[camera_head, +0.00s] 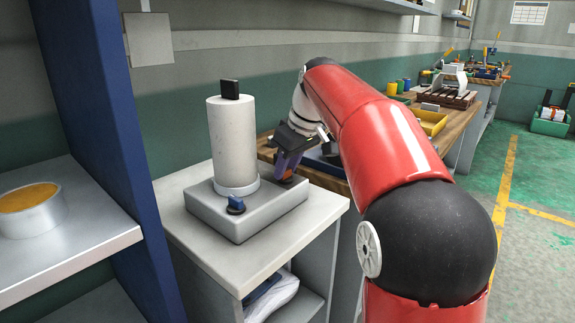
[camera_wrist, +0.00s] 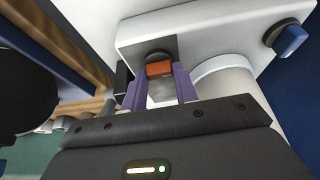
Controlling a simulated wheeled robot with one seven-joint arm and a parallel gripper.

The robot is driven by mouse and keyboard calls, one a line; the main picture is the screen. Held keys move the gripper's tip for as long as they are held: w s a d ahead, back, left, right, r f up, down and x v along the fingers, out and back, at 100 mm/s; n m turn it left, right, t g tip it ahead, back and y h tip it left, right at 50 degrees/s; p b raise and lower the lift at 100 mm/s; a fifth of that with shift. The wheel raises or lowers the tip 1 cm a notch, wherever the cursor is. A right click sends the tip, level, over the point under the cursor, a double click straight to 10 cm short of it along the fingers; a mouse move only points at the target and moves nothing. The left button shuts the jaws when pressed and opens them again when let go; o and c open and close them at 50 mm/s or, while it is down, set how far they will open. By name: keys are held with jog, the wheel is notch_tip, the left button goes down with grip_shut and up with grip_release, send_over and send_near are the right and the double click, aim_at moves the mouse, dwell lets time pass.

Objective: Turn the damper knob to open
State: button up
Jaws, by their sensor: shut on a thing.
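The extruder has a grey box-shaped base (camera_head: 240,220) with a tall pale cylinder (camera_head: 232,145) standing on it and a black block (camera_head: 230,89) on top. An orange knob with a dark round base (camera_wrist: 159,69) is on the base, largely hidden by my fingers in the head view. A blue knob (camera_head: 236,204) is at the base's near corner, and it also shows in the wrist view (camera_wrist: 291,40), apart from my gripper. My gripper (camera_head: 287,175) reaches down beside the cylinder. Its purple fingers are shut on the orange knob, one on each side. I see no label naming either knob.
The extruder stands on a light cabinet (camera_head: 190,245) with an open shelf below. A blue shelf post (camera_head: 95,130) and a metal shelf with a round tin (camera_head: 30,210) are at left. A wooden workbench with a yellow tray (camera_head: 430,121) is behind my arm.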

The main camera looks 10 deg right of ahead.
jog(key=m, duration=0.2)
jog(key=m+h, duration=0.1)
jog(key=m, duration=0.1)
jog(key=shift+s+a+t+h, duration=0.1)
jog(key=shift+a+t+h, duration=0.05)
jog(key=shift+t+h, duration=0.2)
jog(key=m, duration=0.2)
jog(key=m+h, duration=0.1)
jog(key=m, duration=0.1)
jog(key=shift+a+m+h, duration=0.1)
jog(key=shift+m+h, duration=0.15)
jog(key=shift+m, duration=0.05)
dwell(0.4)
jog(key=o, duration=1)
jog(key=shift+v, duration=3.9)
